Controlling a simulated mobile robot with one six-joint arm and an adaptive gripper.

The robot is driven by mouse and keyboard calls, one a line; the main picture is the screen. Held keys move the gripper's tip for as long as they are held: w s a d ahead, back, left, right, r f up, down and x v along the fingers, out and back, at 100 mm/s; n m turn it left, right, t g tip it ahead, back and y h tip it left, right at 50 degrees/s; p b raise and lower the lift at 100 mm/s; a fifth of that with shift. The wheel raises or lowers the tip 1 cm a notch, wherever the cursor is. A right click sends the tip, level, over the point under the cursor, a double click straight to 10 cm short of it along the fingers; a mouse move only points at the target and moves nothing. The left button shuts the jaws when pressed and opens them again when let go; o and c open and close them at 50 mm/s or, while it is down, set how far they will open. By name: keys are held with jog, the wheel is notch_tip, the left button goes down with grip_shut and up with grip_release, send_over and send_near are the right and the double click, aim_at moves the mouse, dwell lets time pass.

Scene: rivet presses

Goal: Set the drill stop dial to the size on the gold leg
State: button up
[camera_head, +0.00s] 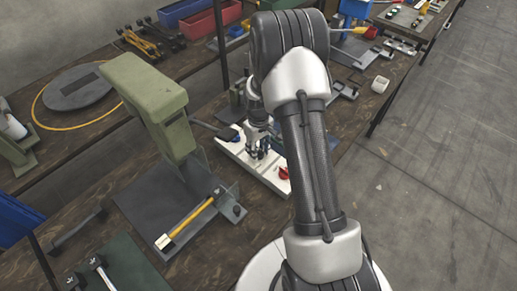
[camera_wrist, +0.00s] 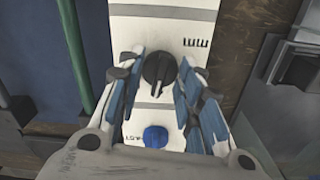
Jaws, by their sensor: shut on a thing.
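A black dial (camera_wrist: 160,70) with a pale pointer line sits on a white panel (camera_wrist: 165,10) marked "MM" in the wrist view. My gripper (camera_wrist: 161,68) is over the panel, with its blue-padded fingers on either side of the dial, shut on it. A blue button (camera_wrist: 156,136) lies below the dial, with partly hidden lettering beside it. In the head view my gripper (camera_head: 258,150) is down at the white panel (camera_head: 243,160). A gold-yellow bar (camera_head: 190,220) with a pale end block lies on the green press's base. No size marking on it is readable.
The green press (camera_head: 150,100) stands left of the panel. A red knob (camera_head: 283,172) is at the panel's near end. Yellow and black parts (camera_head: 140,42) and a round grey plate (camera_head: 77,87) lie on the back table. Open floor (camera_head: 440,150) is at the right.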

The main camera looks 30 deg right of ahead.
jog(key=m, duration=0.4)
jog(key=shift+m, duration=1.8)
jog(key=o, duration=1.1)
notch_tip(320, 180, up, 12)
